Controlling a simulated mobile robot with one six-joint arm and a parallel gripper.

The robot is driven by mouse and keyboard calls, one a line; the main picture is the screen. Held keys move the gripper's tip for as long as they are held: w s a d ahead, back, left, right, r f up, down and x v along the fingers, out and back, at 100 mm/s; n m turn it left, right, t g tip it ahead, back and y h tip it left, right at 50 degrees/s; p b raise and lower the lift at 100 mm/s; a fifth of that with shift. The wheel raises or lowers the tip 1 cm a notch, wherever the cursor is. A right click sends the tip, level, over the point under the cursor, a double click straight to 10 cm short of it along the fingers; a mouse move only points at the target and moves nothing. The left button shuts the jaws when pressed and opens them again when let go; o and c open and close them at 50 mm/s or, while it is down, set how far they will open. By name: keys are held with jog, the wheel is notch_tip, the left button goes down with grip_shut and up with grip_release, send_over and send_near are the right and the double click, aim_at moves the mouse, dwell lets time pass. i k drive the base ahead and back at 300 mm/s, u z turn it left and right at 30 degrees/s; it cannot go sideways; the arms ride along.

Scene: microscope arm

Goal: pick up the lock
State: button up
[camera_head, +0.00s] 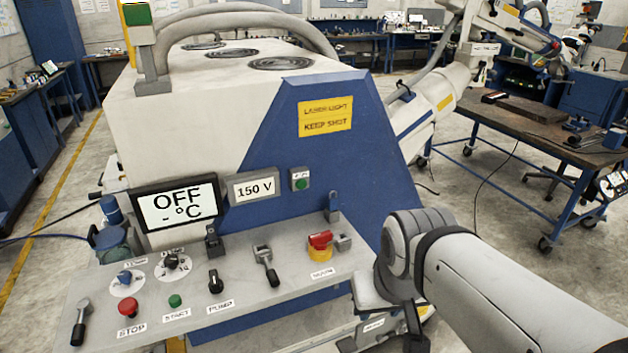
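A small grey block that looks like the lock (342,242) is at the right end of the sloped control panel. It sits right beside the red switch handle (320,239) on its yellow base (319,254). I cannot tell whether it hangs on the switch or only rests against it. My arm (490,285) reaches in from the lower right, and its rounded joint is just right of the panel. The fingers of my gripper cannot be made out. I see nothing held.
The panel (222,277) carries a lever (266,265), a black knob, a green START button (175,300) and a red STOP button (128,308). A screen (176,204) reading OFF stands behind. The blue and white machine body rises behind the panel. A workbench (535,122) stands at right.

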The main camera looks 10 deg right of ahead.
aim_at(332, 201)
jog(key=i, duration=1.1)
jog(key=z, duration=0.1)
